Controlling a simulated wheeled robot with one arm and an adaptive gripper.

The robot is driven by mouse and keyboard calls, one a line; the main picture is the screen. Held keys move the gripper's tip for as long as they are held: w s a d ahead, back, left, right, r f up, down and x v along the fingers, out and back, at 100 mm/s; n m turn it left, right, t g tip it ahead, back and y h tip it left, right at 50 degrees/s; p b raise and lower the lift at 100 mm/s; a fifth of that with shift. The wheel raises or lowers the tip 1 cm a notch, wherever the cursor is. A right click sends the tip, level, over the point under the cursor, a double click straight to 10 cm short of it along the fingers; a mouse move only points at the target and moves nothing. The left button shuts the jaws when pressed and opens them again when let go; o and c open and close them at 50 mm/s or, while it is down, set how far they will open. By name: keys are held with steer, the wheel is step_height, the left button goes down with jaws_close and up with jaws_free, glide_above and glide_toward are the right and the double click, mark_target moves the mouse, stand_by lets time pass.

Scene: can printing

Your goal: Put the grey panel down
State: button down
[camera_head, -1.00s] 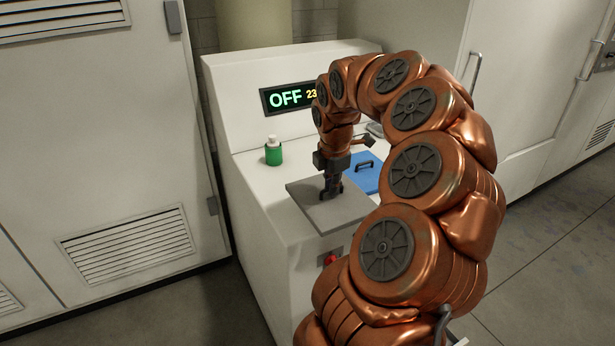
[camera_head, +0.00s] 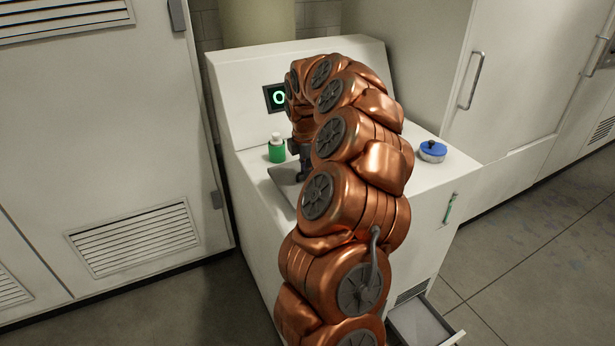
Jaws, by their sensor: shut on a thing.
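The flat grey panel (camera_head: 284,180) is at the left of the white machine's top, just in front of the green bottle. Only its left part shows; my arm covers the rest. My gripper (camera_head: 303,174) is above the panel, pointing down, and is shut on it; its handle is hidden. I cannot tell whether the panel touches the machine top or hangs slightly above it.
The green bottle (camera_head: 277,149) stands close behind the panel. A round blue-topped container (camera_head: 432,151) stands on the right of the white machine (camera_head: 238,148). An open drawer (camera_head: 421,322) sticks out low at the front right. My arm hides the machine's middle.

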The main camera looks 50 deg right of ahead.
steer(key=shift+f+p, duration=0.6)
steer(key=shift+f, duration=1.05)
steer(key=shift+f, duration=0.15)
steer(key=c, duration=1.3)
jaws_free()
steer(key=shift+o, duration=0.2)
step_height(320, 180, up, 12)
steer(key=s+a+b, duration=0.1)
steer(key=b, duration=0.2)
steer(key=shift+s+a, duration=0.15)
steer(key=shift+a, duration=0.2)
